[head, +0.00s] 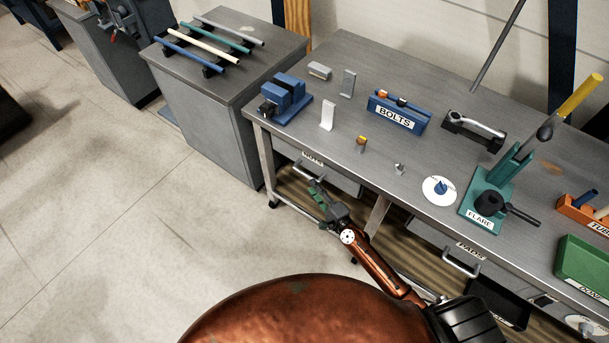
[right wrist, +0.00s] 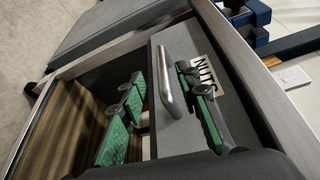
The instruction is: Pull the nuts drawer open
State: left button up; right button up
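The nuts drawer (head: 343,183) is under the left end of the grey workbench, its front seeming flush below the top. In the right wrist view its grey front (right wrist: 222,112) carries a NUTS label (right wrist: 206,68) and a silver bar handle (right wrist: 170,82). My right gripper (head: 318,192) is in front of the drawer. Its green-padded fingers (right wrist: 160,105) are spread, one on each side of the handle, with visible gaps; it does not grip the bar. In the head view the gripper partly hides the handle (head: 304,172). My left gripper is out of view.
A second drawer with a PADS label (head: 471,251) is farther right. The bench top (head: 330,145) holds a blue vise (head: 285,98), a BOLTS rack (head: 398,112) and a green FLARE tool (head: 490,195). A grey cabinet (head: 215,110) stands left; the floor in front is clear.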

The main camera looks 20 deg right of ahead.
aim_at(305, 174)
jog(key=shift+m, duration=0.4)
jog(key=x, duration=0.5)
jog(key=d+b+x, duration=0.1)
jog(key=x, duration=0.2)
jog(key=shift+w+a, duration=0.1)
jog(key=shift+w, duration=0.1)
jog(key=shift+c, duration=0.2)
grip_shut()
jog(key=shift+s+a, duration=0.1)
jog(key=shift+a, duration=0.05)
